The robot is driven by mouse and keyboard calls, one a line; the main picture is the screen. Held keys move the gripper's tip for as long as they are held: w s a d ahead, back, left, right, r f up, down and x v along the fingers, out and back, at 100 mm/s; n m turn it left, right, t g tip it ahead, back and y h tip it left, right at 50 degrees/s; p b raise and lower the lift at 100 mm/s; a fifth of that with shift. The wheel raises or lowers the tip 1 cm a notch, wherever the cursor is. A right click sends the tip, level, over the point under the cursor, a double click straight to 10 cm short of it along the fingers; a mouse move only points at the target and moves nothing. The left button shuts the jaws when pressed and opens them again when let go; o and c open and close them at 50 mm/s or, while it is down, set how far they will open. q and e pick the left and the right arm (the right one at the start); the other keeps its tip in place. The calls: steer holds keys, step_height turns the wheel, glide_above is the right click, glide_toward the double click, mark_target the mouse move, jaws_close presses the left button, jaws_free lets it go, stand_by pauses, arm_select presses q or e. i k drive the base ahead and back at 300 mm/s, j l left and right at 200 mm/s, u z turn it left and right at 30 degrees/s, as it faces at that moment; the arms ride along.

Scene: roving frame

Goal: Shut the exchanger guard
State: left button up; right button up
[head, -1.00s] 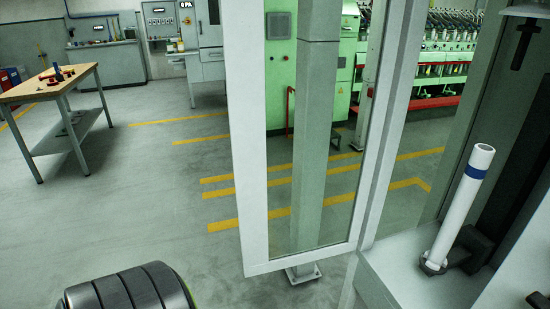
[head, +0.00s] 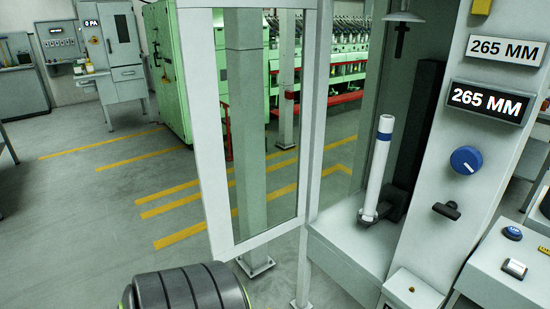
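The exchanger guard (head: 212,130) is a tall white-framed clear panel hinged on the left side of a grey machine. It stands swung open, out to the left of the machine's bay. Inside the bay a white tube with a blue band (head: 379,165) stands upright on a dark holder. A dark ribbed rounded part (head: 190,290), probably of my own arm, shows at the bottom left, below the guard's lower edge. No gripper fingers of mine are in view.
The machine's front column has two 265 MM displays (head: 487,101), a blue knob (head: 465,160) and a black handle (head: 446,210). A side panel with buttons (head: 512,233) juts out at right. Open floor with yellow lines (head: 170,205) lies left. Green machines (head: 168,70) stand behind.

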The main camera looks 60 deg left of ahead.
mark_target(194, 19)
steer(key=j, duration=2)
steer(key=k+j+z, duration=0.1)
steer(key=j, duration=0.95)
steer(key=k+j, duration=0.1)
steer(key=j, duration=0.9)
